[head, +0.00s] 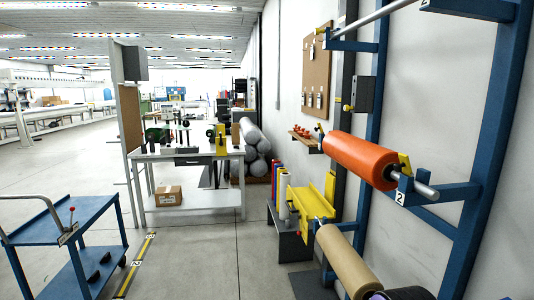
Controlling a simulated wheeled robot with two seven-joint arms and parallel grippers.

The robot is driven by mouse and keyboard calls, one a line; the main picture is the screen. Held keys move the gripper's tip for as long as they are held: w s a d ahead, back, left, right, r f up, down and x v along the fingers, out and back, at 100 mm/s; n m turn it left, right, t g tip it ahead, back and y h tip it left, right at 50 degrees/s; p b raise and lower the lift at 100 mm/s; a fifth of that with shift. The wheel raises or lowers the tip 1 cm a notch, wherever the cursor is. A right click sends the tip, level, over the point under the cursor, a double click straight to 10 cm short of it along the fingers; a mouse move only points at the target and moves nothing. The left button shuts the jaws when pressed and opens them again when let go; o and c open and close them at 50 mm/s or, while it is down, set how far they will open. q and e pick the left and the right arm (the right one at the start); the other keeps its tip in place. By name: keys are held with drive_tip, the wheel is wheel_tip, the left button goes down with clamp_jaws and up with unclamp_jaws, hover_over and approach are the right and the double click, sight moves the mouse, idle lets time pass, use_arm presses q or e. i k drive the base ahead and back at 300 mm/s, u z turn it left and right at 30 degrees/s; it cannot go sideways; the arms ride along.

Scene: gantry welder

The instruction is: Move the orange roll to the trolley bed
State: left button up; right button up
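The orange roll (360,159) sits on a metal bar held by the blue wall rack (497,110), at the right of the head view. The bar's end sticks out at the near side, next to a yellow catch (405,161) and a plate marked 2. The blue trolley (64,230) stands at the lower left. Its top bed is bare, with a bent grey handle and a red-knobbed lever. Dark blocks lie on its lower shelf. Neither of my grippers shows in the head view.
A tan roll (344,262) and a dark purple roll (403,293) lie low on the rack. A yellow cradle (313,201) stands by the wall. A white workbench (187,157) with a cardboard box (168,196) below is further back. The grey floor between trolley and rack is clear.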

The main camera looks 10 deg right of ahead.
sight(78, 210)
drive_tip(key=u, duration=0.6)
drive_tip(key=i, duration=2.95)
drive_tip(key=z, duration=3.55)
